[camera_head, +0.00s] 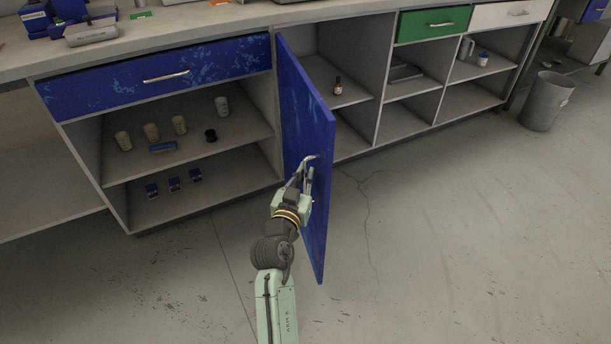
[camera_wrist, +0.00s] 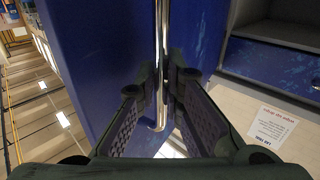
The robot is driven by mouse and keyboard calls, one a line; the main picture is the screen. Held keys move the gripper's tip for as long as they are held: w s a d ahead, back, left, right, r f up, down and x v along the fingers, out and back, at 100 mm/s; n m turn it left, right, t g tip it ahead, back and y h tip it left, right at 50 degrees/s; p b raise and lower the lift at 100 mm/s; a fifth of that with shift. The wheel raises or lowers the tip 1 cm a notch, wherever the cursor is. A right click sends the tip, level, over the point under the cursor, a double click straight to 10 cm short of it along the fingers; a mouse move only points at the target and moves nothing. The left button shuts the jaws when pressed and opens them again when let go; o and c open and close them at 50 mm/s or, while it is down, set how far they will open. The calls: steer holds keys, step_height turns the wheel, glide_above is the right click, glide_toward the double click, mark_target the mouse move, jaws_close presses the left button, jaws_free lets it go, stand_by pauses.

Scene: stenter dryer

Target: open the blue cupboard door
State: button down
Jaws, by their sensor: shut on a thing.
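The blue cupboard door (camera_head: 306,140) stands swung wide out from the cupboard, hinged on the right side of the opening. My gripper (camera_head: 308,172) is at the door's handle, near its free edge. In the wrist view the metal handle (camera_wrist: 159,60) runs down between the fingers of my gripper (camera_wrist: 162,85), which are shut on it. The blue door face (camera_wrist: 95,50) fills much of that view. The open cupboard (camera_head: 190,150) shows two shelf levels with several small pots, a blue item and small dark blocks.
A blue drawer (camera_head: 160,75) with a metal handle is closed above the cupboard. Open shelves and a green drawer (camera_head: 433,23) stand to the right. A grey bin (camera_head: 546,101) is at far right. The floor (camera_head: 430,240) right of the door is clear.

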steer(key=shift+a, duration=0.1)
steer(key=c, duration=1.7)
jaws_free()
steer(key=shift+v, duration=3.75)
